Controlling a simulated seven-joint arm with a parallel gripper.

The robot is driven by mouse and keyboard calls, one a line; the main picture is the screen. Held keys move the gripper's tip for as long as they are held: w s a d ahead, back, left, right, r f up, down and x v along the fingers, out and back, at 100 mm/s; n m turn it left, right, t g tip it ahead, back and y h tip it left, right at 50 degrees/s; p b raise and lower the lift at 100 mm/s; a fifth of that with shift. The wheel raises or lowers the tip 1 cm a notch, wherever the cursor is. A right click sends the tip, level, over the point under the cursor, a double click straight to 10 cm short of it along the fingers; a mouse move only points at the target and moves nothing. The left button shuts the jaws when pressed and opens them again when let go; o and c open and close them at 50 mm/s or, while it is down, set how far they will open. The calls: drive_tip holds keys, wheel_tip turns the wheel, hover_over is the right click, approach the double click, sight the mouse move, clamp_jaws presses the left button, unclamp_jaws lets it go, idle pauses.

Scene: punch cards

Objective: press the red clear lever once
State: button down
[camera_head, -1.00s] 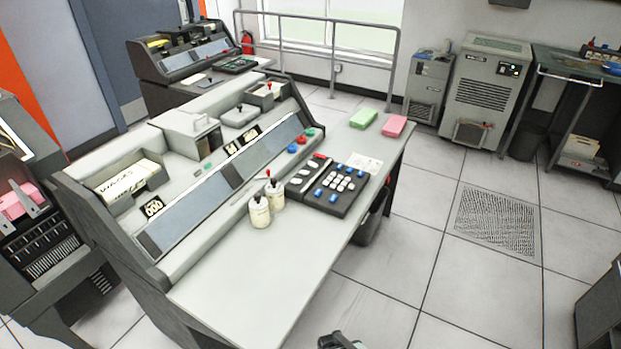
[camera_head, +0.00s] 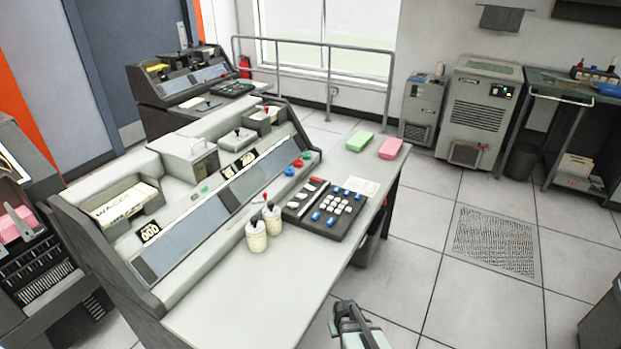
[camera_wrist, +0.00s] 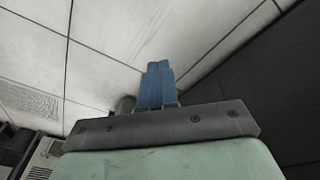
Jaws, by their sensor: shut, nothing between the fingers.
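A small lever with a red knob (camera_head: 265,197) stands on the grey keypunch desk, just behind two white cups. A flat red key (camera_head: 316,180) sits at the back of the dark keypad (camera_head: 325,208); I cannot read which of the two is marked clear. My gripper (camera_head: 346,307) is at the bottom of the head view, in front of the desk and well apart from both. In the wrist view its blue fingers (camera_wrist: 158,66) are together and empty, with floor tiles beyond them. No lever shows in the wrist view.
Two white cups (camera_head: 256,235) stand left of the keypad. A green card stack (camera_head: 360,141) and a pink card stack (camera_head: 390,148) lie at the desk's far right. The desk's front left surface (camera_head: 240,300) is clear.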

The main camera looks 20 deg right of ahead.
drive_tip(key=w+d+r+m+t+h, duration=0.2)
drive_tip(key=w+d+r+t, duration=0.2)
drive_tip(key=w+d+r, duration=1.15)
drive_tip(key=w+d+r+m+t+h, duration=0.2)
drive_tip(key=w+d+r+t, duration=0.2)
drive_tip(key=w+d+r, duration=1.15)
wheel_tip(320, 180, up, 15)
drive_tip(key=g+y, duration=0.2)
drive_tip(key=y, duration=0.5)
hover_over(312, 178)
drive_tip(key=w, duration=0.1)
drive_tip(key=shift+w+a+f, duration=0.15)
drive_tip(key=shift+a, duration=0.3)
drive_tip(key=shift+s+d+f, duration=0.1)
drive_tip(key=shift+f, duration=1.35)
drive_tip(key=shift+s+d+f, duration=0.15)
drive_tip(key=shift+f, duration=1.35)
drive_tip(key=shift+s+d+f, duration=0.1)
drive_tip(key=shift+f, duration=1.35)
drive_tip(key=shift+s+d+f, duration=0.1)
drive_tip(key=shift+s+f, duration=0.05)
drive_tip(key=shift+f, duration=0.8)
